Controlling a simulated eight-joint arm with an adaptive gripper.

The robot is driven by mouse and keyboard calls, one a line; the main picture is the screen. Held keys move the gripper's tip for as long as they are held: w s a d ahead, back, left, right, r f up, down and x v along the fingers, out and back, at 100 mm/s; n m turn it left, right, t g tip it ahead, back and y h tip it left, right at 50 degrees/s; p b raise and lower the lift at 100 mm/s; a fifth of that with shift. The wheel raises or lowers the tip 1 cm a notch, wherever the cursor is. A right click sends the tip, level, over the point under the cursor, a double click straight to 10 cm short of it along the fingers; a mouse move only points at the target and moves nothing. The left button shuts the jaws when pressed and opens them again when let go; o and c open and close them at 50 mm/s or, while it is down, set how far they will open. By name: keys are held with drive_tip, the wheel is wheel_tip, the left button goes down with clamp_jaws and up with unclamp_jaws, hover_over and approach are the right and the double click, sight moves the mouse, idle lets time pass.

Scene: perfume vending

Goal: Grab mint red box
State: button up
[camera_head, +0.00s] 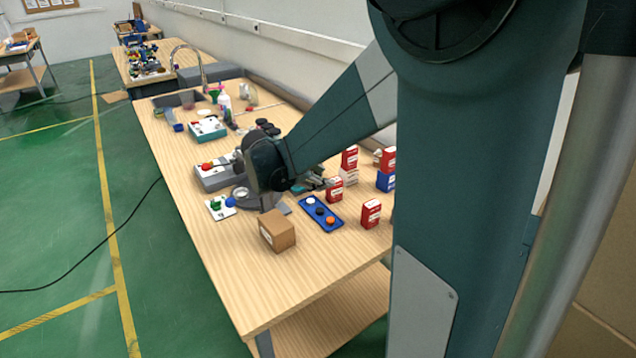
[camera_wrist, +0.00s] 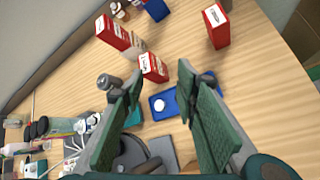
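Several red boxes stand on the wooden table, and I cannot tell by label which is the mint one. One red box (camera_head: 334,190) is right beside my gripper (camera_head: 312,183); in the wrist view this red box (camera_wrist: 153,67) appears just beyond the fingertips. Another red box (camera_head: 371,213) stands alone to the right, also in the wrist view (camera_wrist: 217,25).
A blue tray (camera_head: 321,213) with round items lies in front of the boxes. A brown carton (camera_head: 277,231) stands near the table's front left. A grey button box (camera_head: 214,176) is further left. The table's near end is clear.

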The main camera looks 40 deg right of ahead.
sight(336, 185)
drive_tip(key=w+d+f+n+g+h, duration=0.1)
drive_tip(key=w+d, duration=0.1)
drive_tip(key=d, duration=0.1)
drive_tip(key=w+d+f+n+h+p, duration=0.1)
drive_tip(key=w+d, duration=0.1)
drive_tip(key=d, duration=0.1)
drive_tip(key=w+d+f+n+g+h+p, duration=0.1)
drive_tip(key=d+f, duration=0.1)
drive_tip(key=d, duration=0.2)
drive_tip(key=shift+w+n+g, duration=0.3)
drive_tip(key=shift+w, duration=0.1)
drive_tip(key=shift+w+d+f+n+g+h+p, duration=0.25)
drive_tip(key=shift+d+f+n+g+h+p, duration=0.15)
drive_tip(key=shift+d+f+h, duration=0.4)
drive_tip(key=shift+d+r, duration=0.1)
drive_tip(key=shift+r, duration=0.05)
drive_tip(key=shift+y, duration=0.3)
drive_tip(key=shift+f+b, duration=0.75)
drive_tip(key=shift+f, duration=2.2)
drive_tip(key=shift+f, duration=0.1)
drive_tip(key=shift+d+f, duration=0.1)
drive_tip(key=shift+f, duration=0.45)
drive_tip(key=shift+b+x, duration=0.6)
drive_tip(key=shift+x, duration=1.8)
